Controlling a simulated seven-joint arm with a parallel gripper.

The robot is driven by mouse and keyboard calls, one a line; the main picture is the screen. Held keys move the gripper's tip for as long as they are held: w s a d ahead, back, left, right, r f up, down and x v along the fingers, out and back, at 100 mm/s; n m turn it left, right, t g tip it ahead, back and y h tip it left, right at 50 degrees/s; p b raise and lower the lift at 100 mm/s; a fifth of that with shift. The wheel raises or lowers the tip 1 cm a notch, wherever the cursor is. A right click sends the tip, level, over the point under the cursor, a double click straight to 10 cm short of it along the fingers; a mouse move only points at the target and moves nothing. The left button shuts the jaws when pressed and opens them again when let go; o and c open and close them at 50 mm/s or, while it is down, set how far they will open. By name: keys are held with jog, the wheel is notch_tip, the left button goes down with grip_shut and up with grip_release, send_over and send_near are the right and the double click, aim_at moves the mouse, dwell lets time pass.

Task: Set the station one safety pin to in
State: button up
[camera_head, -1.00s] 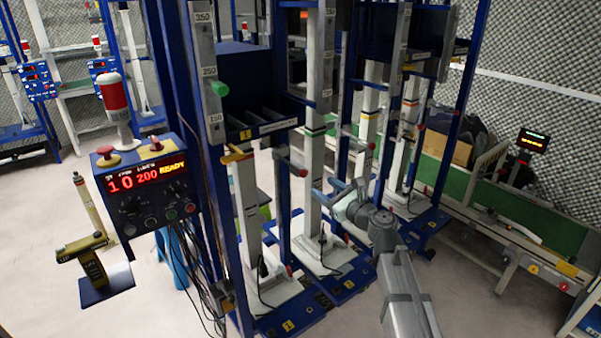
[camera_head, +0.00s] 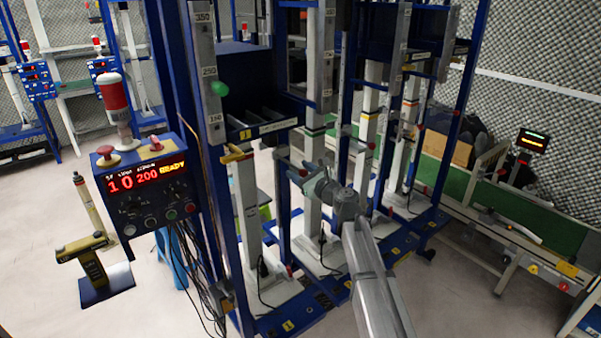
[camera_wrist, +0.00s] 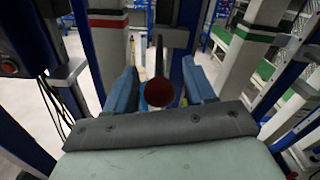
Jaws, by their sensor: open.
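My gripper (camera_head: 301,172) is at the near frame's uprights in the head view, with the arm reaching in from the lower right. In the wrist view my gripper (camera_wrist: 161,80) is open, its two blue fingers apart. A dark rod with a round dull-red end (camera_wrist: 159,93), which looks like the safety pin, stands between the fingers with gaps on both sides. In the head view my gripper covers the red end. How far in the rod sits cannot be told. The station label 1 (camera_head: 288,326) is on the blue base plate.
A blue control box (camera_head: 147,190) reading 10, 200 and READY stands at left with a red-topped lamp. A yellow-handled lever (camera_head: 236,154) is left of my gripper. Blue uprights and white columns (camera_head: 314,130) crowd close around. A green conveyor (camera_head: 530,217) runs at right.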

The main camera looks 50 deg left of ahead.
jog(key=shift+c, duration=0.3)
grip_shut()
dwell(0.4)
